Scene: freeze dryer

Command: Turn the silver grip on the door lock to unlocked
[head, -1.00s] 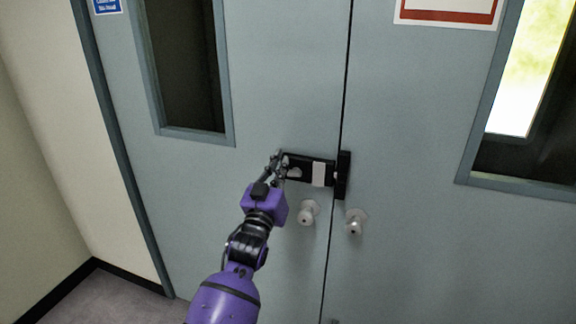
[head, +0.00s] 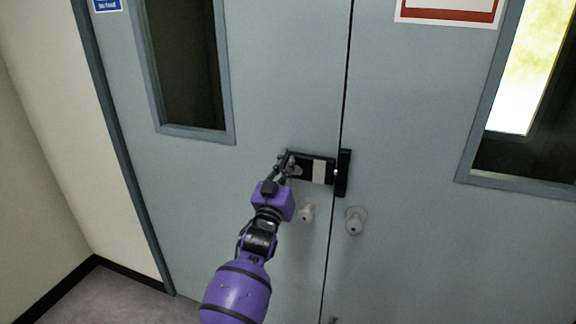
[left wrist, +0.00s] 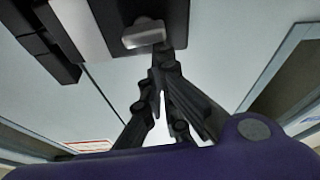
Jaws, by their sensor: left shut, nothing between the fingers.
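The black door lock (head: 304,159) is mounted on the left door, with a white strip (head: 319,172) near its right end. Its silver grip (left wrist: 143,33) shows at the top of the left wrist view, lying roughly crosswise on the black lock body (left wrist: 176,12). In the head view the grip (head: 296,171) is small and partly hidden by my fingers. My left gripper (head: 284,157) is shut and empty at the lock's left end. Its fingertips (left wrist: 162,50) are right beside the grip's right end; I cannot tell if they touch it. My right gripper is not in view.
A black catch (head: 343,173) stands at the door seam, right of the lock. Two round knobs stick out below, one on the left door (head: 306,212) and one on the right door (head: 355,221). Both doors look closed. A wall (head: 50,120) stands at the left.

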